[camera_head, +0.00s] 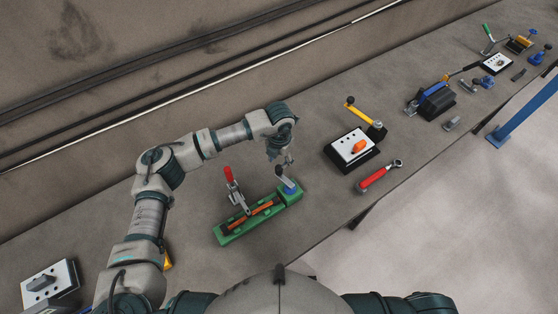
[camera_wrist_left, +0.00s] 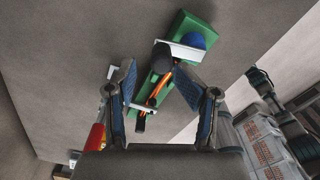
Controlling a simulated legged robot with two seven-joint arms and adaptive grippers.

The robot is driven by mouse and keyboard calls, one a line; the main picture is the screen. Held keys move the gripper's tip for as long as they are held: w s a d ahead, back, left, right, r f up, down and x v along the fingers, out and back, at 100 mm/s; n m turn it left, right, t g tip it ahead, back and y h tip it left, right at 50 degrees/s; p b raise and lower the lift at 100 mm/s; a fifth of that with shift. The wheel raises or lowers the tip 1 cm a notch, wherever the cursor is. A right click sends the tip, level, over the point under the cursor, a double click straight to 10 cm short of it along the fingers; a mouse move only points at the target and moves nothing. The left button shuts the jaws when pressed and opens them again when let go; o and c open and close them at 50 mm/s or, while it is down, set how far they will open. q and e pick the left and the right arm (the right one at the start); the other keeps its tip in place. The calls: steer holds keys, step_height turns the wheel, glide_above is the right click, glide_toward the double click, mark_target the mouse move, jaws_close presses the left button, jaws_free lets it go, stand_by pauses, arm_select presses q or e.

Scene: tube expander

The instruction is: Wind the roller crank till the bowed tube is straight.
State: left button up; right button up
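The green fixture (camera_head: 234,237) sits on the bench below my left arm, and its end also shows in the wrist view (camera_wrist_left: 189,24). An orange-brown tube (camera_head: 262,209) lies along it; in the wrist view the tube (camera_wrist_left: 157,91) is partly covered, so I cannot tell how bowed it is. The roller crank (camera_head: 285,179) has a metal arm, a blue hub (camera_wrist_left: 198,40) and a dark knob (camera_wrist_left: 163,57). My left gripper (camera_head: 287,160) is just above the crank. In the wrist view its fingers (camera_wrist_left: 158,78) are apart on either side of the knob. My right gripper is out of view.
A red-handled toggle clamp (camera_head: 233,187) stands upright beside the tube. To the right are a white-topped block with a yellow lever (camera_head: 353,148) and a red-handled ratchet (camera_head: 378,176). More tools lie farther along the bench.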

arm_select(q)
steer(key=shift+d+r+p, duration=0.2)
steer(key=shift+r+p, duration=0.55)
steer(key=shift+r, duration=1)
step_height(320, 180, up, 12)
steer(key=p, duration=0.5)
steer(key=shift+b, duration=0.3)
